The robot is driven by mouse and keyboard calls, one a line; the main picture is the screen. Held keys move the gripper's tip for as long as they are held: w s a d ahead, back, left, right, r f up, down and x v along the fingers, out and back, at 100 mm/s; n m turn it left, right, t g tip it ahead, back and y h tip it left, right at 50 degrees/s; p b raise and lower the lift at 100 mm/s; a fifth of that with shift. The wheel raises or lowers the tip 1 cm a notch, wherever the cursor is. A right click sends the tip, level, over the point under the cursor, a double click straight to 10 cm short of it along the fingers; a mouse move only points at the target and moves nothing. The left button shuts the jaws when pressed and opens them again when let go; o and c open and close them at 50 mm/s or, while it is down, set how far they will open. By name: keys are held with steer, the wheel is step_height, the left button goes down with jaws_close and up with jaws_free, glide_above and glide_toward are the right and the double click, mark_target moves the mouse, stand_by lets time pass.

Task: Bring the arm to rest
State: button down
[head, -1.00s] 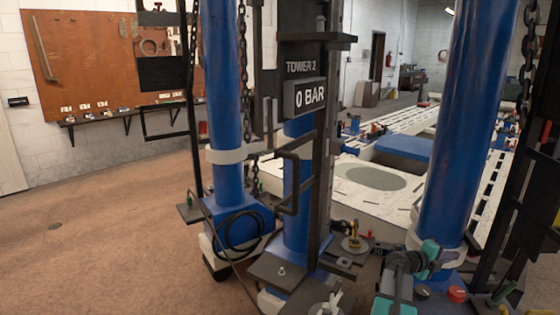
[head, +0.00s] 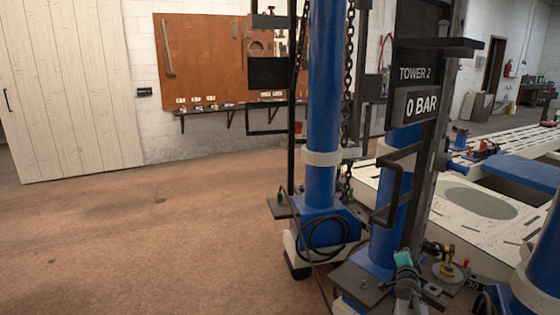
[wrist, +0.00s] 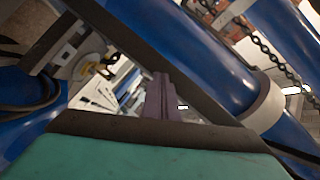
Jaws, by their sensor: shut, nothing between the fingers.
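My gripper (wrist: 163,97) shows in the wrist view, with its two dark fingers together and nothing between them. It is in front of blue tower columns (wrist: 195,50) and a dark steel bar, with no contact that I can make out. In the head view, a small teal part (head: 403,258), which looks like part of my arm, shows at the lower right in front of the tower labelled "TOWER 2". The fingers cannot be made out there.
Blue columns (head: 323,90) with chains and a "0 BAR" display (head: 420,104) stand close on the right. A white frame bench (head: 490,215) lies behind them. Open brown floor (head: 130,240) spreads to the left, up to a white door (head: 70,90) and a tool board (head: 200,60).

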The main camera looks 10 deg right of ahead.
steer(key=w+a+f+n+g+y, duration=0.1)
steer(key=w+a+f+n+y, duration=0.2)
steer(key=a, duration=0.7)
steer(key=a+f+n+g+y, duration=0.1)
steer(key=a+f+n+y, duration=0.4)
steer(key=a, duration=0.5)
steer(key=w+a+f+n+y, duration=0.25)
steer(key=a+f, duration=0.25)
steer(key=a, duration=0.6)
steer(key=s+a+f+n+g, duration=0.4)
steer(key=s+a+f, duration=0.2)
steer(key=a, duration=0.3)
steer(key=s+a+f+n+g, duration=0.3)
steer(key=s+a, duration=0.1)
steer(key=s, duration=0.3)
steer(key=s+a+f+n+g, duration=0.2)
steer(key=s+a+g, duration=0.1)
steer(key=s+a, duration=0.3)
steer(key=s+f+g, duration=0.2)
steer(key=s+f, duration=0.4)
steer(key=s, duration=0.3)
steer(key=s+d+f+g, duration=0.1)
steer(key=s+f+g, duration=0.1)
steer(key=s+f, duration=0.4)
steer(key=s+f+g, duration=0.2)
steer(key=s+f, duration=0.4)
steer(key=s, duration=0.5)
steer(key=shift+s+d+h+p, duration=0.25)
steer(key=shift+s+h+p, duration=0.1)
steer(key=shift+s+h, duration=0.1)
